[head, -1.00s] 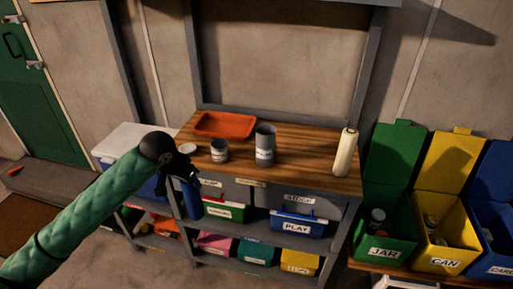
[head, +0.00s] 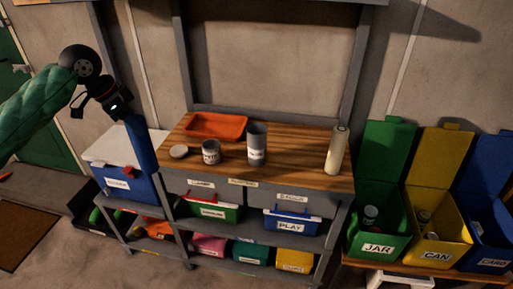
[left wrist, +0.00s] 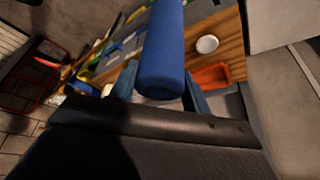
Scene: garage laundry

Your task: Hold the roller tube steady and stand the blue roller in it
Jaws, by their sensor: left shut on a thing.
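My left gripper (head: 122,112) is shut on the blue roller (head: 141,146), which hangs down from it, slightly tilted, left of the workbench top. In the left wrist view the blue roller (left wrist: 165,50) lies between the two fingers, pointing away from the camera. The roller tube (head: 257,146), a grey upright cylinder with a pale label, stands on the wooden top near its middle, apart from the roller. Nothing sticks out of it. My right gripper does not show in the head view.
On the wooden top (head: 295,165) are an orange tray (head: 215,126), a small grey labelled pot (head: 211,153), a white round lid (head: 179,152) and a cream roller (head: 337,150). A white-lidded blue cooler (head: 122,178) stands left. Green, yellow and blue bins stand right.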

